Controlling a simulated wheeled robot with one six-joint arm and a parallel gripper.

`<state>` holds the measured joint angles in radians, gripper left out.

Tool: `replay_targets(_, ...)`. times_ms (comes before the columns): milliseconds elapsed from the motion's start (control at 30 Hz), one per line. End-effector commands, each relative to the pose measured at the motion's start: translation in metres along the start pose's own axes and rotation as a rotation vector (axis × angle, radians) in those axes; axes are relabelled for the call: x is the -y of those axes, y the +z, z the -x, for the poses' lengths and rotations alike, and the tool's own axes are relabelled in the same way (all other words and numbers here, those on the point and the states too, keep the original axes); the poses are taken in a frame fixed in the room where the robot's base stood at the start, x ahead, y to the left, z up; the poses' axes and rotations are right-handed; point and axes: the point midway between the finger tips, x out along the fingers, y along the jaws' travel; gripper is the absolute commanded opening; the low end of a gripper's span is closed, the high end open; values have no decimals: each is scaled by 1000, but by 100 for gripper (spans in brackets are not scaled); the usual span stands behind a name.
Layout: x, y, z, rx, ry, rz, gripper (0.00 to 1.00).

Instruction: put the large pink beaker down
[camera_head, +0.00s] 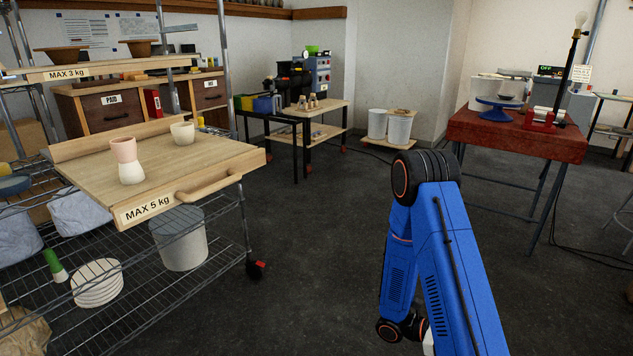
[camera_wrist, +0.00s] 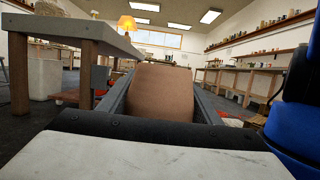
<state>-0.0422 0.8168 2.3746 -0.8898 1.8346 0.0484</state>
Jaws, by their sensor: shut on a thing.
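In the wrist view my gripper (camera_wrist: 162,80) is shut on a large pink-brown beaker (camera_wrist: 162,95), with one dark jaw along each side of it. The beaker fills the space between the jaws, and its far end and whatever is under it are hidden. In the head view my blue arm reaches down at the lower right, and neither the gripper nor the held beaker shows there. A smaller pink and white vessel (camera_head: 126,160) stands upright on the wooden pull-out board (camera_head: 217,158) at the left.
A pale cup (camera_head: 182,132) stands behind that vessel on the board, whose right part is bare. Below is a wire shelf with a white bucket (camera_head: 180,240). A red table (camera_head: 500,135) with a blue turntable (camera_head: 499,106) stands at right. The floor between is clear.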

Motion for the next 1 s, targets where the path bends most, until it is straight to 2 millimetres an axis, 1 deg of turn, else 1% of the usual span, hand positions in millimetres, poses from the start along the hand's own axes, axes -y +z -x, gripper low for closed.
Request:
replay_targets(33, -16, 0, 3, 0, 62, -19, 28)
replay_targets(100, -38, 0, 8, -1, 152, -48, 28)
replay_targets(267, -88, 4, 28, -1, 357, -112, 28)
replay_targets(400, -127, 11, 54, 0, 536, -167, 28)
replay_targets(467, -143, 14, 67, 0, 613, -191, 28)
replay_targets(600, -175, 24, 101, -1, 790, -247, 28)
replay_targets(667, -188, 29, 117, -1, 867, -271, 28)
replay_targets(700, -195, 32, 129, -1, 918, -287, 28)
replay_targets(833, -214, 44, 168, -1, 1084, -338, 28)
replay_targets(967, -228, 57, 210, 0, 1249, -388, 28)
replay_targets(1000, -230, 61, 224, 0, 1300, -404, 28)
